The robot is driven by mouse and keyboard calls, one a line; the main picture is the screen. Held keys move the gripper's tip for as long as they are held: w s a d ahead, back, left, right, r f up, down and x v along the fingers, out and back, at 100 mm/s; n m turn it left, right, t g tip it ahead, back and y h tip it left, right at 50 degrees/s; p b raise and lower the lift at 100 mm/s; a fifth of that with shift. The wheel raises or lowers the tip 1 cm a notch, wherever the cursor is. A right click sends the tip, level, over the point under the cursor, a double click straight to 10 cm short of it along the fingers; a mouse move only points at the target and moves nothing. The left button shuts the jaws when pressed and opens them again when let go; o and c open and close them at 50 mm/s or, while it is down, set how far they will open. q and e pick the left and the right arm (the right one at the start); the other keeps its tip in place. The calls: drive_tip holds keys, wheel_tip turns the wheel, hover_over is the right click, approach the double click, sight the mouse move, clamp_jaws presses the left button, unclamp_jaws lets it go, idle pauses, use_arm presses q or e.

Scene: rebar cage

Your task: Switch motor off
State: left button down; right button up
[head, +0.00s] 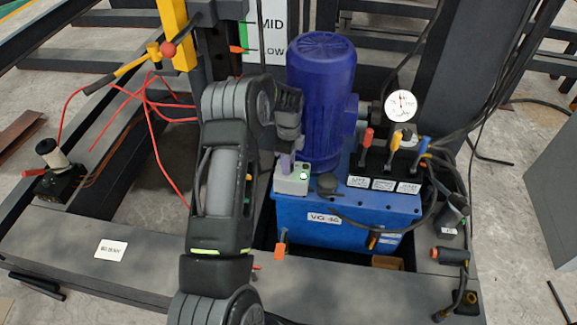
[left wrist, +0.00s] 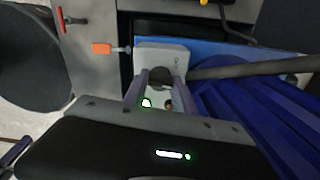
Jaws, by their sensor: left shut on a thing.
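The motor is a blue ribbed cylinder (head: 321,95) standing on a blue power unit (head: 300,222). At its foot is a pale switch box (head: 292,185) with a lit green lamp (head: 304,176). In the left wrist view the box (left wrist: 162,56) carries a dark round knob (left wrist: 160,76), and the lamp (left wrist: 147,103) glows green. My left gripper (head: 286,166) points down at the box. Its two purple-grey fingers (left wrist: 160,88) are shut on the knob, one at each side. The fingers hide part of the box face. My right gripper is not in view.
Red, yellow and blue levers (head: 396,143) and a pressure gauge (head: 400,106) stand right of the motor. Black hoses (head: 478,110) hang at the right. An orange-handled valve (head: 280,250) juts from the unit's front left. Red cables (head: 150,110) loop at the left.

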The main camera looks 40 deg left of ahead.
use_arm(q)
drive_tip(key=n+b, duration=0.1)
drive_tip(key=n, duration=0.4)
drive_tip(key=shift+n+b, duration=0.3)
drive_tip(key=shift+b, duration=0.1)
drive_tip(key=n+b, duration=0.1)
drive_tip(key=n, duration=0.4)
drive_tip(key=c, duration=1)
unclamp_jaws()
drive_tip(key=shift+r, duration=0.1)
wheel_tip(320, 180, up, 12)
drive_tip(key=shift+f+p, duration=0.1)
drive_tip(key=shift+p, duration=0.25)
